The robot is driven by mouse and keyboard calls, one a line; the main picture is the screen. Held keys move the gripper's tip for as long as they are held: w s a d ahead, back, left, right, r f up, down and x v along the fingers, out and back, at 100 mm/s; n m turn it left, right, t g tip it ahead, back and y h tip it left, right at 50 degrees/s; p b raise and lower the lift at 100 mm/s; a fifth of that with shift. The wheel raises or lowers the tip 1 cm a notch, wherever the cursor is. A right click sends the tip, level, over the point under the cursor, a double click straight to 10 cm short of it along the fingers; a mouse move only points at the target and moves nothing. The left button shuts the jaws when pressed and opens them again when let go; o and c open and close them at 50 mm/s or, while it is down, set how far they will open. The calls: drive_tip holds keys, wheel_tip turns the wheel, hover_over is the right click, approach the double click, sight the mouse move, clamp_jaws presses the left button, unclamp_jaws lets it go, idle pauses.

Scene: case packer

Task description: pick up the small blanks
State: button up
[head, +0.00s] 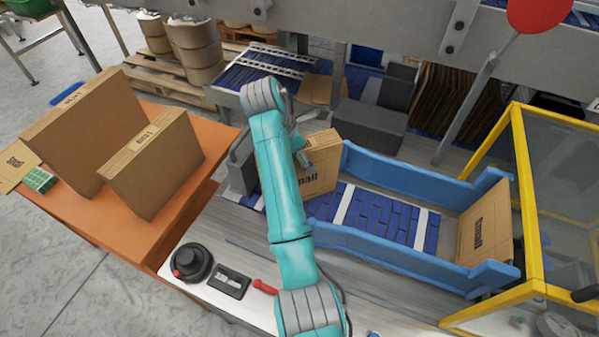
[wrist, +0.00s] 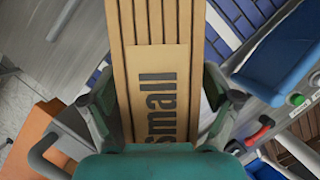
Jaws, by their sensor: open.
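The small blanks (head: 318,180) stand as a brown cardboard bundle at the left end of the blue conveyor, partly hidden by my arm. In the wrist view the bundle (wrist: 155,45) shows several parallel board edges and a "Small" label. My gripper (head: 306,150) is at the top of the bundle. In the wrist view its two fingers (wrist: 162,103) lie one on each side of the bundle. They are open, with a visible gap on the right side; contact on the left is hard to tell.
Blue guide rails (head: 400,258) flank the conveyor, with another labelled cardboard piece (head: 484,225) at its right end. A yellow-framed guard (head: 530,200) stands at right. An orange table (head: 85,222) at left holds two larger cardboard bundles (head: 155,167). Dark grey blocks (head: 368,127) stand behind.

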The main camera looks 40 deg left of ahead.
clamp_jaws()
idle(0.3)
